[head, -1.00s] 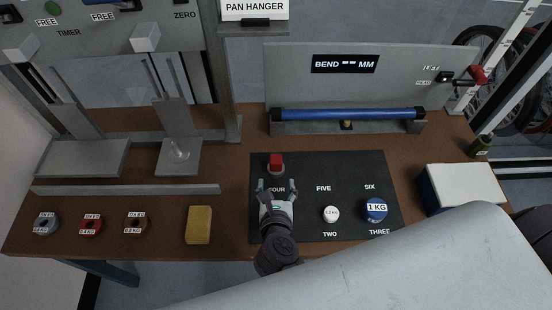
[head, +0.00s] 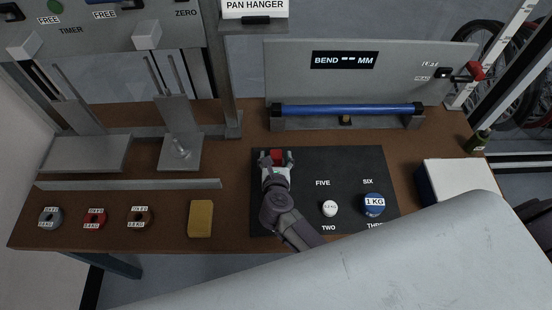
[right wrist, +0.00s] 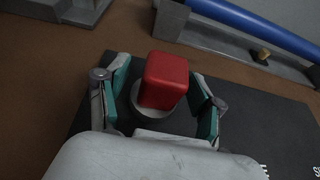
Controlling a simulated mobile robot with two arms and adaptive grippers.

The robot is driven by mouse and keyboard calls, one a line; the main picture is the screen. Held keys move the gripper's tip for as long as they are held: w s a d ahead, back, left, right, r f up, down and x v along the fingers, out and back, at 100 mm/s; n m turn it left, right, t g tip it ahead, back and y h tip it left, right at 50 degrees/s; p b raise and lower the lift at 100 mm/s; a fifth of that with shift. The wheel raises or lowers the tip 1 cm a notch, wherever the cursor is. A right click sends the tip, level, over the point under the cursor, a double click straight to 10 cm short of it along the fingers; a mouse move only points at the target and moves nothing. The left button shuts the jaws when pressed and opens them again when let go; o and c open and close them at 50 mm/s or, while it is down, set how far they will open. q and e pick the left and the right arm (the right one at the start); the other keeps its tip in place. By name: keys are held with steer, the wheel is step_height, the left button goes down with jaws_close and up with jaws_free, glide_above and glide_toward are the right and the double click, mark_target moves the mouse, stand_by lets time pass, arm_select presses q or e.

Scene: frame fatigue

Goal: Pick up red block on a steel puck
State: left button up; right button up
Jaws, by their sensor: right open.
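The red block (right wrist: 164,80) sits on a round steel puck (right wrist: 139,104) at the back left of the black mat (head: 345,165). In the head view the red block (head: 277,155) shows between the fingertips of my right gripper (head: 276,160). In the right wrist view my right gripper (right wrist: 160,98) is open, with one teal-padded finger on each side of the block and puck. Gaps show between the fingers and the block. The puck is partly hidden by the block and the gripper. My left gripper is not in view.
A white puck (head: 329,208) and a blue 1 KG weight (head: 373,204) stand right on the mat. A blue bar (head: 345,110) lies behind it. A yellow block (head: 201,218) and several ring weights lie left. A blue-and-white box (head: 459,183) stands right.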

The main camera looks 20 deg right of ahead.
jaws_close()
steer(key=shift+r, duration=0.1)
stand_by(0.3)
